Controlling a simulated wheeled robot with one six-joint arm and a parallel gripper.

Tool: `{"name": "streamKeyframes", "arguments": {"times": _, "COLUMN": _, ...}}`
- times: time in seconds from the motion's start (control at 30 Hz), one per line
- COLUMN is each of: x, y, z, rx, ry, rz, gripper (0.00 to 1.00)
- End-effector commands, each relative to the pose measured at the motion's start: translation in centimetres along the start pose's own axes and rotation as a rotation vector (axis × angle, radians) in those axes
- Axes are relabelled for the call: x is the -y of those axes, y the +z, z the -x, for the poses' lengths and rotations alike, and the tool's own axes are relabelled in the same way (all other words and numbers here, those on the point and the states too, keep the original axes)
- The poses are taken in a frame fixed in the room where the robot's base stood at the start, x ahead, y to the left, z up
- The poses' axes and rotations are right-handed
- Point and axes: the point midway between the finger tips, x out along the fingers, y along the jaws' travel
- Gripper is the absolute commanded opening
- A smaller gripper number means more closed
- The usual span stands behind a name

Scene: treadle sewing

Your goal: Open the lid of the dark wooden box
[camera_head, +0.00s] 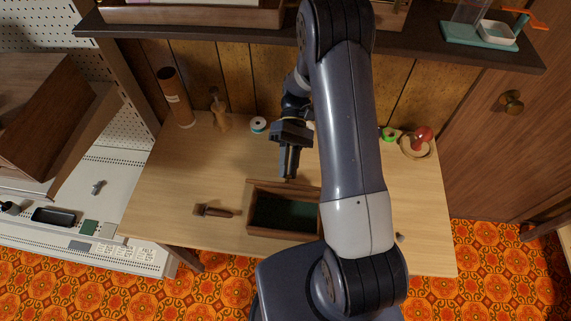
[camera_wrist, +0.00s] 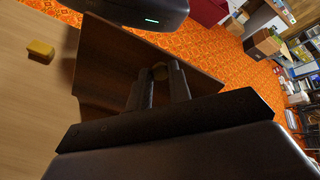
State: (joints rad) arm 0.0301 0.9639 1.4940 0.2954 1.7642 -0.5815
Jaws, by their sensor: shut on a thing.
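The dark wooden box (camera_head: 248,220) stands near the front of the light wooden table, and its dark green inside shows in the head view. Its lid (camera_head: 312,187) is raised at the box's back edge, seen nearly edge-on. In the wrist view the lid (camera_wrist: 112,62) is a broad brown panel. My gripper (camera_head: 289,174) is behind the box at the raised lid. In the wrist view my gripper (camera_wrist: 162,80) is shut on a small round knob (camera_wrist: 160,72) on the lid. My arm hides the box's right end in the head view.
A brush-like tool (camera_head: 213,211) lies left of the box. A brown cylinder (camera_head: 175,98), a wooden piece (camera_head: 221,118) and a spool (camera_head: 258,124) stand at the back. A green roll (camera_head: 390,134) and a red knob-shaped thing (camera_head: 421,139) are at right. A dark shelf (camera_head: 420,49) overhangs the back.

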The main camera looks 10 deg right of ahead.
Motion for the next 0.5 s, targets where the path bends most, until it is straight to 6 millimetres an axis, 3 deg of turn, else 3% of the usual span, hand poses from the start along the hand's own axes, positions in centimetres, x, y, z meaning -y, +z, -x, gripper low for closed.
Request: {"name": "streamKeyframes", "arguments": {"times": 0.5, "x": -0.3, "y": -0.11, "z": 0.32, "rx": 0.071, "ry": -0.065, "rz": -0.003, "gripper": 0.0}}
